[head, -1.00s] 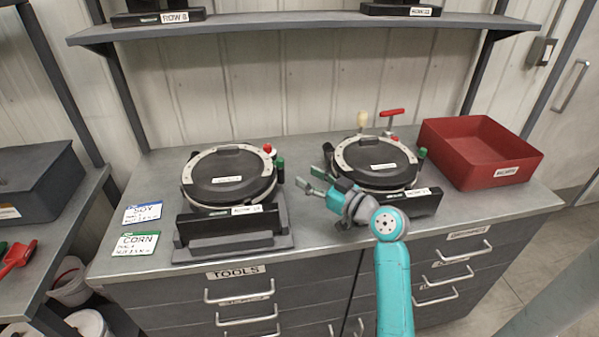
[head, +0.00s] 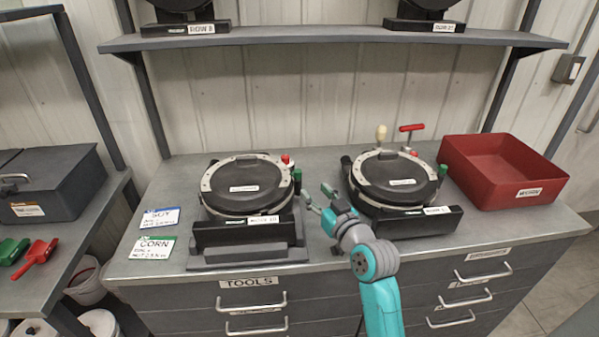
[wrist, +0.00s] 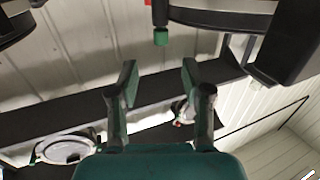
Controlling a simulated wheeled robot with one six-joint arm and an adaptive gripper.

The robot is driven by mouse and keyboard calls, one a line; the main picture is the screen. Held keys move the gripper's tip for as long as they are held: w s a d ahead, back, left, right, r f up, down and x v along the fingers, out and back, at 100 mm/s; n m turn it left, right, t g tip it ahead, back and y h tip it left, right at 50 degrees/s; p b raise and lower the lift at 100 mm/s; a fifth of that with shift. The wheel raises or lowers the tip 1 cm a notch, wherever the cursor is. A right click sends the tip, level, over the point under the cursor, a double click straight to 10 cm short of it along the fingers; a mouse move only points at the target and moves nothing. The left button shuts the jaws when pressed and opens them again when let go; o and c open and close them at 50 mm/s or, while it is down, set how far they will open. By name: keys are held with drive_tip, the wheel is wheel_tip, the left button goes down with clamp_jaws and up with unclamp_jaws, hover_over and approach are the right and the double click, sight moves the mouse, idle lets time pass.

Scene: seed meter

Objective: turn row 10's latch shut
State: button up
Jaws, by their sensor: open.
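The left seed meter (head: 240,187) is a round black housing with a pale rim on a dark stand. Its front label (head: 263,219) seems to end in 10 but is blurred. A green-tipped latch (head: 297,178) stands at its right edge, just below a red knob (head: 286,159). My gripper (head: 317,197) is open and empty, just right of and nearer than that latch, apart from it. In the wrist view, which is upside down, the green tip (wrist: 160,38) shows beyond and between my open fingers (wrist: 157,88).
A second meter (head: 396,180) stands close on the right, with a red T-handle (head: 411,128) and cream knob (head: 381,132) behind it. A red bin (head: 505,175) is at the right. SOY (head: 160,218) and CORN (head: 152,247) cards lie left. A shelf (head: 330,38) runs above.

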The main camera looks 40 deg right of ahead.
sight(298, 171)
drive_tip(key=shift+h, duration=0.3)
drive_tip(key=x, duration=1)
drive_tip(key=shift+w+a+r, duration=0.25)
drive_tip(key=shift+w+r, duration=0.1)
drive_tip(key=shift+w, duration=0.05)
clamp_jaws()
